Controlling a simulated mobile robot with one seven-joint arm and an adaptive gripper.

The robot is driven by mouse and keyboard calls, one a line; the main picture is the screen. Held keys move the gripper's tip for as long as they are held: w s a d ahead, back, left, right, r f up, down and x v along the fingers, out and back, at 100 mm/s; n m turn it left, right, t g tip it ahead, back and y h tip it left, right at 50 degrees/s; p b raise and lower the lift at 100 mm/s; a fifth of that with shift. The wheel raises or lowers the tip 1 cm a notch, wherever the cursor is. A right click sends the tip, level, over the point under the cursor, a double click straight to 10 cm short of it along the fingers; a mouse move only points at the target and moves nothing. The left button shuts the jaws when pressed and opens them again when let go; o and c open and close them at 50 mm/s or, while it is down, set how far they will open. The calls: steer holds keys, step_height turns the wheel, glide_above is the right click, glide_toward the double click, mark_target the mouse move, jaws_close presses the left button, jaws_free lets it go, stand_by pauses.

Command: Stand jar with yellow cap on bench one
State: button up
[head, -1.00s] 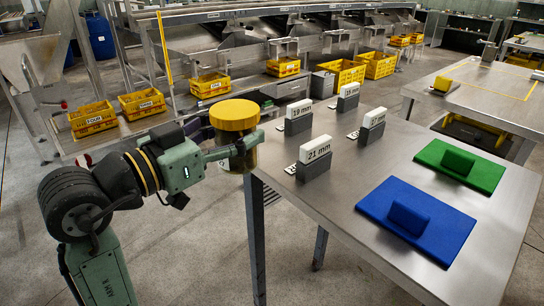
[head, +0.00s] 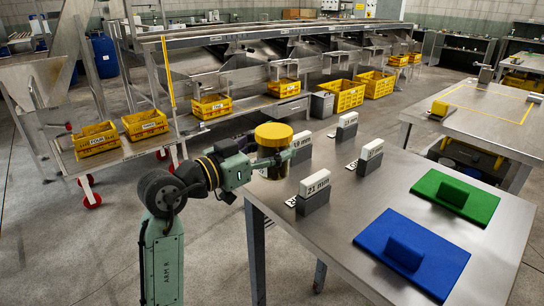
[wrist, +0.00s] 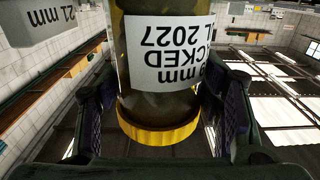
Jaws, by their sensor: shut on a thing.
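The jar (head: 272,173) has a broad yellow cap (head: 273,134) and a dark body, and is upright in the head view. My gripper (head: 279,157) is shut around its body, below the cap. The jar is by the far left edge of the near steel bench (head: 345,232); I cannot tell whether it is over the top. In the wrist view the jar (wrist: 165,60) stands between both fingers, its white label upside down, partly reading "mm" and "2027". The yellow cap (wrist: 158,133) is lowest in that picture.
Grey holders with white size labels, one reading 21 mm (head: 314,185), stand on the bench near the jar. A blue block on a mat (head: 410,255) and a green one (head: 455,194) lie to the right. Yellow crates (head: 97,139) line the sizer behind.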

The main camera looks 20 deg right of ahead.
step_height(320, 180, down, 3)
steer(key=shift+r+p, duration=0.1)
steer(key=shift+p, duration=0.3)
steer(key=shift+f, duration=0.35)
steer(key=shift+f+b, duration=0.3)
steer(key=o, duration=1.5)
steer(key=shift+r, duration=0.1)
steer(key=shift+c, duration=0.2)
